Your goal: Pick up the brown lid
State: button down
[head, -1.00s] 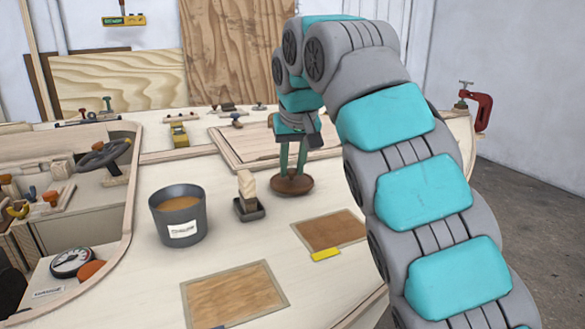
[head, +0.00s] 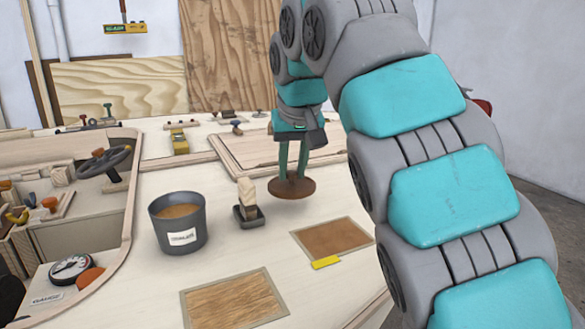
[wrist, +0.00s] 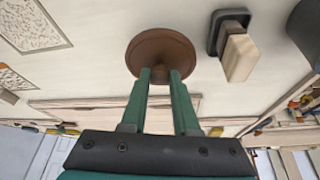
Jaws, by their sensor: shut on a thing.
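The brown lid (head: 292,189) is a flat round disc over the pale plywood top, right of the grey pot and the small block. My gripper (head: 292,177) points down at it, with its two green fingers closed on the lid's middle. In the wrist view the lid (wrist: 160,47) lies at the ends of the fingers (wrist: 161,72), and the part between the fingertips is mostly hidden. I cannot tell for sure whether the lid touches the surface or hangs just above it.
A grey pot (head: 178,228) with brown contents stands to the left. A wooden block in a dark tray (head: 248,216) is close beside the lid. Flat framed panels (head: 233,299) and a yellow strip (head: 326,263) lie nearer. A raised wooden board (head: 235,158) is behind.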

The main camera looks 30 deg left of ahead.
jog(key=s+d, duration=0.1)
jog(key=s, duration=0.2)
jog(key=s+d+b, duration=0.1)
jog(key=s+d, duration=0.1)
jog(key=s, duration=0.1)
jog(key=s+d+r, duration=0.1)
jog(key=s, duration=0.3)
jog(key=shift+d+b, duration=0.3)
jog(key=shift+d, duration=0.1)
jog(key=shift+s+d, duration=0.1)
jog(key=shift+s, duration=0.05)
